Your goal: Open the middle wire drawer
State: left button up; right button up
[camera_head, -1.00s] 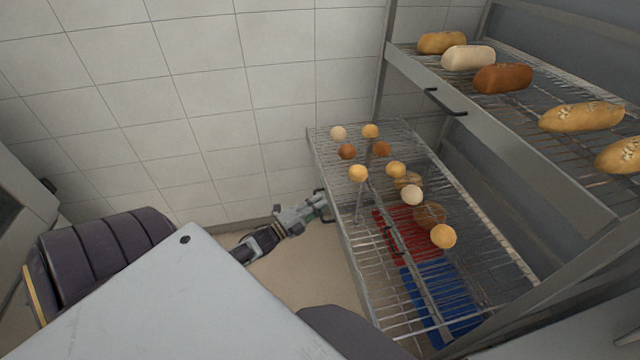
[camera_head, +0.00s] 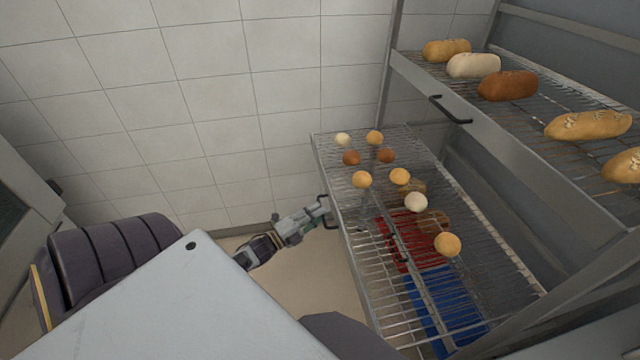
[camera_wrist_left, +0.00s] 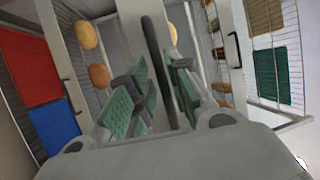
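The middle wire drawer (camera_head: 345,250) is pulled well out from the rack, with several round rolls on its grid. Its black handle (camera_head: 326,212) is on the left-facing front bar. My left gripper (camera_head: 322,210) is at this handle. The fingertips are partly hidden behind the bar. My right gripper is in neither view.
An upper wire shelf (camera_head: 494,91) with several loaves and its own black handle (camera_head: 450,110) stands above right. Red (camera_head: 408,255) and blue (camera_head: 432,310) items show below the middle drawer's grid. A tiled wall (camera_head: 200,110) lies behind; open floor (camera_head: 310,275) lies left of the drawer.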

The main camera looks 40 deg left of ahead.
pick_arm(q)
jog(key=v, duration=1)
jog(key=shift+w, duration=0.1)
dwell(0.6)
